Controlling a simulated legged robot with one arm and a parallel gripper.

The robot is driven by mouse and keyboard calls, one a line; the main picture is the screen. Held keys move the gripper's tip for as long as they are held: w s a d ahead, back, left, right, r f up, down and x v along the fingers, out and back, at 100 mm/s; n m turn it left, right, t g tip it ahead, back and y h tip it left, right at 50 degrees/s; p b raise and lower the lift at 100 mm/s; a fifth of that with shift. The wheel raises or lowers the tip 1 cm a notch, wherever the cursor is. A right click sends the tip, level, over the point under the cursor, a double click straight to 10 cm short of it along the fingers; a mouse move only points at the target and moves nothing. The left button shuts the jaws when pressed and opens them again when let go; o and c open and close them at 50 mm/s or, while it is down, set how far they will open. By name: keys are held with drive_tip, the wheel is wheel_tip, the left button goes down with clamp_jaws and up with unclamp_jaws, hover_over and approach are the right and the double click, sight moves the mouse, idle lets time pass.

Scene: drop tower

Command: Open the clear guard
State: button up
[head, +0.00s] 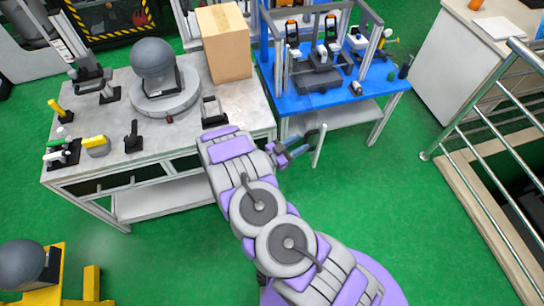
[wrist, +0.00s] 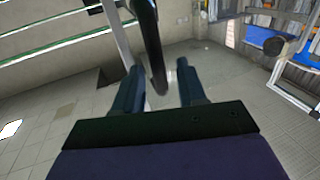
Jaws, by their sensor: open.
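The drop tower (head: 320,62) stands on a blue table at the upper right, with a grey post frame around its black fixtures. I cannot make out the clear guard's panel for certain. A thin pale upright bar (head: 319,146) stands at the table's front, just right of my gripper (head: 296,150). In the wrist view my gripper (wrist: 160,88) is open, and a dark curved bar (wrist: 152,45) reaches down between its fingertips. It looks like a handle, with a gap to the fingers on both sides. A pale post (wrist: 122,35) is behind the left finger.
A grey workbench (head: 110,130) with a dark sphere on a round base (head: 152,62), a cardboard box (head: 223,42) and several hand tools is at the left. Metal railings (head: 490,110) border an opening at the right. Green floor between the blue table and railings is clear.

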drive_tip(key=p+v, duration=0.1)
drive_tip(key=v, duration=1.3)
